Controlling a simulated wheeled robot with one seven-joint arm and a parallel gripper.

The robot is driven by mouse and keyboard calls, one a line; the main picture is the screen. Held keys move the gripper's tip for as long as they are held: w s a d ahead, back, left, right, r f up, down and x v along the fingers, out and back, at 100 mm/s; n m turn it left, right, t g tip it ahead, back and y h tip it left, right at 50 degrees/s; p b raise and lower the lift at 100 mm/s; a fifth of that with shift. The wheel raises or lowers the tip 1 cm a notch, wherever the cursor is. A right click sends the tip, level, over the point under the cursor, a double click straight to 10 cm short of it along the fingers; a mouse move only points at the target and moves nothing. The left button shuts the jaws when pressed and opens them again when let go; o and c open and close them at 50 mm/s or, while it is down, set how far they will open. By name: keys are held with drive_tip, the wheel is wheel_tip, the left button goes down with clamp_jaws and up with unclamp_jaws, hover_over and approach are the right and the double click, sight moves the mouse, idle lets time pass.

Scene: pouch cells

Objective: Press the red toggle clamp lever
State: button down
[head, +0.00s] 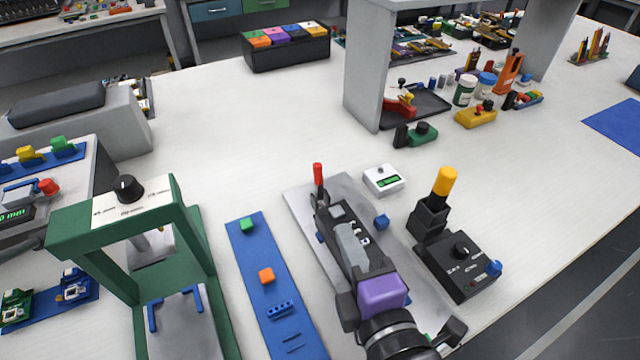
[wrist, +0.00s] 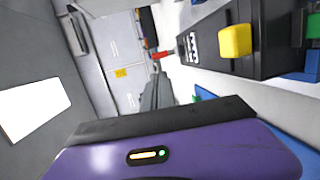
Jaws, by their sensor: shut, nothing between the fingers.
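The red toggle clamp lever (head: 317,175) stands roughly upright on its dark shaft in the head view, near the far end of a grey plate (head: 304,210). A small red piece (wrist: 163,54), probably the same handle, shows past my fingers in the wrist view. My gripper (head: 345,232) is shut and empty, just nearer the camera than the lever and over the plate. Its grey fingers also show in the wrist view (wrist: 156,92). It hides much of the clamp's base, and I cannot tell whether it touches the clamp.
Left of the plate lies a blue strip (head: 252,247) with small blocks, then a green press frame (head: 185,225). On the right are a white display box (head: 383,180) and a black control box with a yellow-tipped handle (head: 446,180). The table behind the lever is clear.

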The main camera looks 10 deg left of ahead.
sight(319, 175)
idle(0.4)
drive_tip(key=x, duration=1.4)
drive_tip(key=shift+r, duration=0.1)
